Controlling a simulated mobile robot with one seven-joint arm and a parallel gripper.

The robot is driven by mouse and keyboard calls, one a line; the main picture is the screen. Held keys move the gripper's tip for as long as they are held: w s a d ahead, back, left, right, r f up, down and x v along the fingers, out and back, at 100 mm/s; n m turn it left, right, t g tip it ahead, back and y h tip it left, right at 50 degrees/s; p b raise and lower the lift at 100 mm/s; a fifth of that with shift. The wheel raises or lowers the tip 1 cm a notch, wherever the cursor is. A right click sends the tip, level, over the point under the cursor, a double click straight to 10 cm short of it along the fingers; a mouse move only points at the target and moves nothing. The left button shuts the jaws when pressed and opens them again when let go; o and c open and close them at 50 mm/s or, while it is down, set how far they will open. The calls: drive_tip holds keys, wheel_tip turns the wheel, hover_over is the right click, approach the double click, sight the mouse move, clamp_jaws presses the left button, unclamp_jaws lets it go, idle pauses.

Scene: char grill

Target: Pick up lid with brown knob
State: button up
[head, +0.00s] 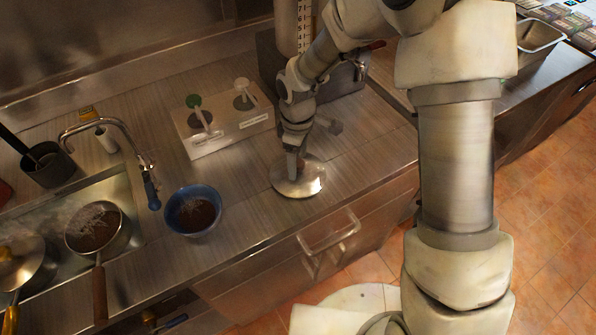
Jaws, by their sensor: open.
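A round shiny metal lid (307,183) lies on the steel counter, right of the blue bowl. My gripper (294,172) points down over the middle of the lid. The gripper is open, with its fingertips at or just above the lid's centre. The knob is hidden behind the fingers, so its colour does not show. I cannot tell whether the fingers touch the knob.
A blue bowl (193,210) stands left of the lid. A steel dispenser box (216,135) with pumps is behind. A sink with a pan (94,228) and faucet (110,124) is at left. The counter's front edge lies just before the lid.

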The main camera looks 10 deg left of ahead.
clamp_jaws()
idle(0.3)
idle(0.5)
